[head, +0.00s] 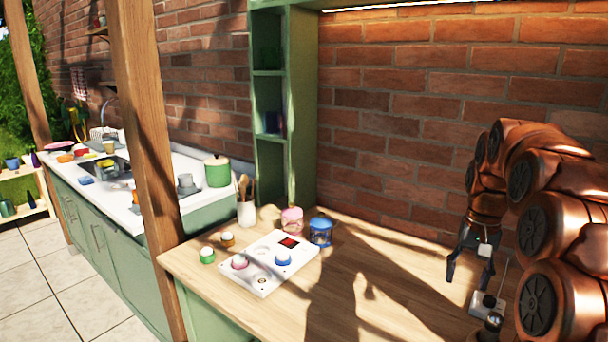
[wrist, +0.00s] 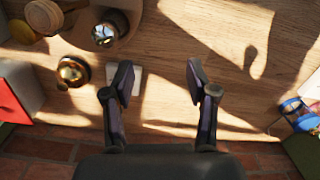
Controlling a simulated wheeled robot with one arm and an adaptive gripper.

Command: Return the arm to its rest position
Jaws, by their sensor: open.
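My gripper (head: 471,262) hangs from my copper arm at the right of the head view, above the wooden table (head: 385,285). In the wrist view my gripper (wrist: 158,85) has its two dark fingers spread apart, with bare table between them. Nothing is held. A small pale block or plate (wrist: 126,82) lies on the table behind the left finger in the wrist view. It is partly hidden by that finger.
A white board (head: 268,263) with a pink and a blue item stands left on the table. A blue jar (head: 320,231), pink jar (head: 292,219) and utensil pot (head: 246,212) are behind it. In the wrist view, a brass object (wrist: 73,71) is near the left finger. The brick wall bounds the table.

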